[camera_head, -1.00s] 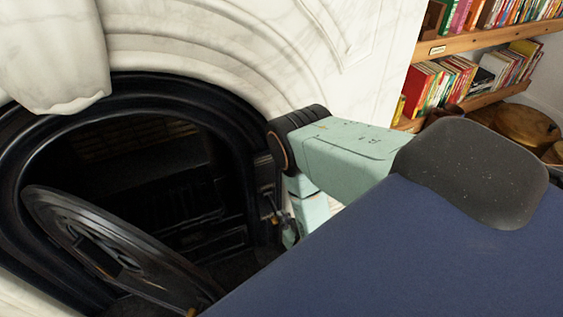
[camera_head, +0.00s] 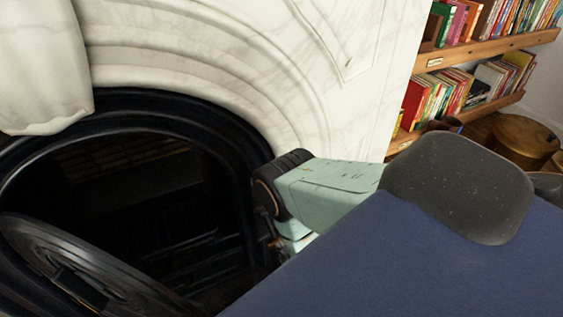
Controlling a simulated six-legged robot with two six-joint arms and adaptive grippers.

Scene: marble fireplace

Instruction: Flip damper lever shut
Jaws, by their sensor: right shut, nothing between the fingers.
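The black fireplace surround (camera_head: 215,112) frames a dark opening on the left. Its round-edged dark door (camera_head: 85,262) hangs tilted at lower left. My right arm comes in from the right and bends down at the surround's right side. My right gripper (camera_head: 279,250) is small, mostly hidden behind the blue body panel, and looks shut and empty. It is close to a small brass-coloured fitting (camera_head: 274,243) beside the opening. I cannot tell whether this is the damper lever or whether the gripper touches it. My left gripper is out of view.
The white marble mantel (camera_head: 250,50) rises around the opening. Wooden shelves with books (camera_head: 480,88) stand at upper right, with a round wooden object (camera_head: 522,140) below. The space in front of the opening is partly blocked by the tilted door.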

